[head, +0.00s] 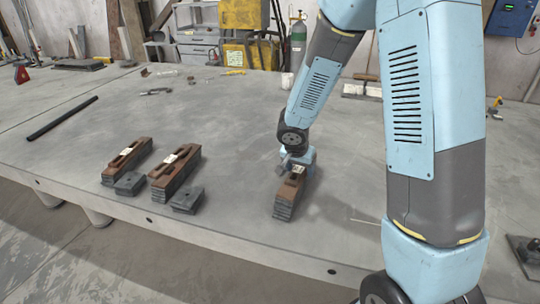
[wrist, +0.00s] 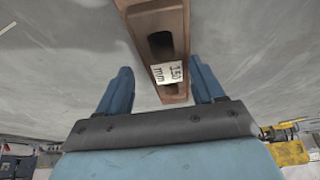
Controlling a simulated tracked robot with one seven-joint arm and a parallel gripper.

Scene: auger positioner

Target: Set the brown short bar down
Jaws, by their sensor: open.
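A brown short bar (head: 290,190) lies on a stack of dark plates (head: 284,210) near the front edge of the table. It has a slot and a white label reading "150 mm" in the wrist view (wrist: 170,50). My gripper (head: 297,160) is at the bar's far end. In the wrist view my gripper (wrist: 162,82) is open, with one blue finger on each side of the bar. A gap shows beside the left finger; the right finger is close to the bar, and I cannot tell whether it touches.
Two other brown slotted bars (head: 126,160) (head: 175,172) lie to the left with dark blocks (head: 129,184) (head: 187,201) in front of them. A black rod (head: 62,118) lies further left. The grey table (head: 230,120) is clear around my gripper.

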